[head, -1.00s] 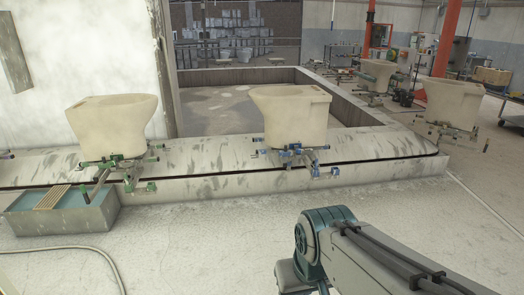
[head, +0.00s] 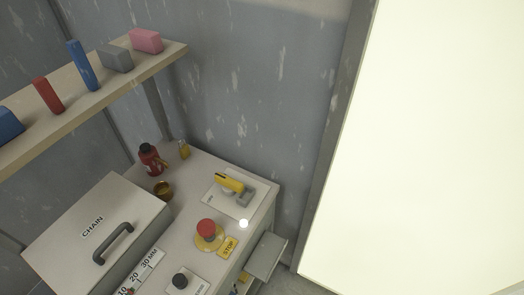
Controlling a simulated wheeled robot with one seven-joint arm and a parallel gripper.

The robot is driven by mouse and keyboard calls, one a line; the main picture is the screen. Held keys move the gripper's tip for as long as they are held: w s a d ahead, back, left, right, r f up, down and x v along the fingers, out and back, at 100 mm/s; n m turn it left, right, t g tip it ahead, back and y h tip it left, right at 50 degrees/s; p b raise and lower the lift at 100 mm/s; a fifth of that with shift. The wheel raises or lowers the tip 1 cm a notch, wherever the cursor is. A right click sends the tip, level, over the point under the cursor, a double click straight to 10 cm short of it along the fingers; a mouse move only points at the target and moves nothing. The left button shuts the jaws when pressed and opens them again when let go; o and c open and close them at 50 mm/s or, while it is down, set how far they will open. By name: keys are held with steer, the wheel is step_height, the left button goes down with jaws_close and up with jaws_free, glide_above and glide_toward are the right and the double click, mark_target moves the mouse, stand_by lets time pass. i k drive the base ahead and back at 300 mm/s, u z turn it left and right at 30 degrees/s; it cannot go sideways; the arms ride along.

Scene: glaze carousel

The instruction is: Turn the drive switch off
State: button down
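A switch with a yellow handle (head: 229,183) and a grey body sits on a pale plate (head: 216,201) at the far right corner of a grey bench top. It seems to be the drive switch. Small lettering on the plate is too small to read surely, and I cannot tell the switch's position. A red mushroom button (head: 207,228) on a yellow base is nearer, beside a yellow STOP label (head: 228,246). A black knob (head: 180,280) on a pale plate is at the bottom. My gripper is not in view.
A box marked CHAIN (head: 92,228) with a dark handle covers the bench's left. A red bottle (head: 151,158), a small yellow bottle (head: 184,149) and an amber cup (head: 162,190) stand behind. A shelf (head: 110,91) with coloured blocks hangs above. A bright panel (head: 430,150) fills the right.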

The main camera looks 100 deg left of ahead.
mark_target(230, 186)
steer(key=u, duration=3.9)
steer(key=k, duration=0.95)
steer(key=z, duration=0.95)
steer(key=i, duration=0.8)
steer(key=u, duration=0.65)
steer(key=i, duration=0.7)
steer(key=u, duration=0.65)
